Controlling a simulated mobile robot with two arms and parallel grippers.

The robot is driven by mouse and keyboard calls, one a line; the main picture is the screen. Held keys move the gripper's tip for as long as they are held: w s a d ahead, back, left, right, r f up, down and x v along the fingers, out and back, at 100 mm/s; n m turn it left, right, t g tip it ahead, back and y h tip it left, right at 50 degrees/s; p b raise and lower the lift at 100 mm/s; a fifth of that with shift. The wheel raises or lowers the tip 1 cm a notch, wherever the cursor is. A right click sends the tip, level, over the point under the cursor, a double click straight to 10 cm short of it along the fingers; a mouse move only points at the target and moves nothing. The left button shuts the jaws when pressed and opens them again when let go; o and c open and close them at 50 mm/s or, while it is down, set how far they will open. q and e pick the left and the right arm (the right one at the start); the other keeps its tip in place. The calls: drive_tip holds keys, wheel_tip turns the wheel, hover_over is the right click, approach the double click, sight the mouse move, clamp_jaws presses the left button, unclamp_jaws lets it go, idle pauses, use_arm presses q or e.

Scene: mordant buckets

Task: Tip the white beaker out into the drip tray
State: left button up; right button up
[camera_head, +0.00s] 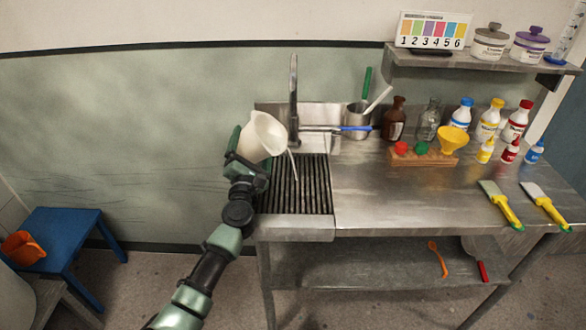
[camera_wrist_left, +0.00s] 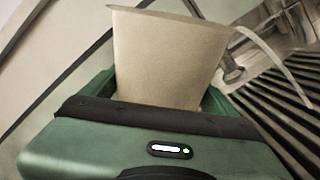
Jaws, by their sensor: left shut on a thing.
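The white beaker (camera_head: 262,137) is held by my left gripper (camera_head: 243,160) above the left part of the drip tray (camera_head: 300,190). The beaker is tilted toward the right, and a thin pale stream falls from its lip toward the slats. In the left wrist view the beaker (camera_wrist_left: 168,60) stands between the green fingers, with the stream curving down on the right. The slatted drip tray (camera_wrist_left: 275,110) lies at the right of that view. The inside of the beaker is mostly hidden. My right gripper is not in view.
A tap (camera_head: 293,95) rises just behind the tray. A metal pot (camera_head: 356,115) with tools, bottles and a yellow funnel (camera_head: 453,139) stand at the back of the steel counter (camera_head: 400,205). Yellow-handled brushes (camera_head: 500,205) lie at right. A blue stool (camera_head: 62,240) stands at lower left.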

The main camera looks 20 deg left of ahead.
use_arm(q)
drive_tip(key=shift+r+m+h+b, duration=0.1)
drive_tip(key=shift+m+h+b, duration=0.3)
drive_tip(key=shift+m, duration=0.4)
idle(1.4)
drive_tip(key=shift+r+m+t, duration=0.4)
drive_tip(key=shift+r+m, duration=0.25)
drive_tip(key=shift+m, duration=0.35)
idle(2.2)
drive_tip(key=shift+d+f+m+h, duration=0.15)
drive_tip(key=shift+m+h, duration=0.25)
drive_tip(key=shift+m, duration=0.5)
idle(1.7)
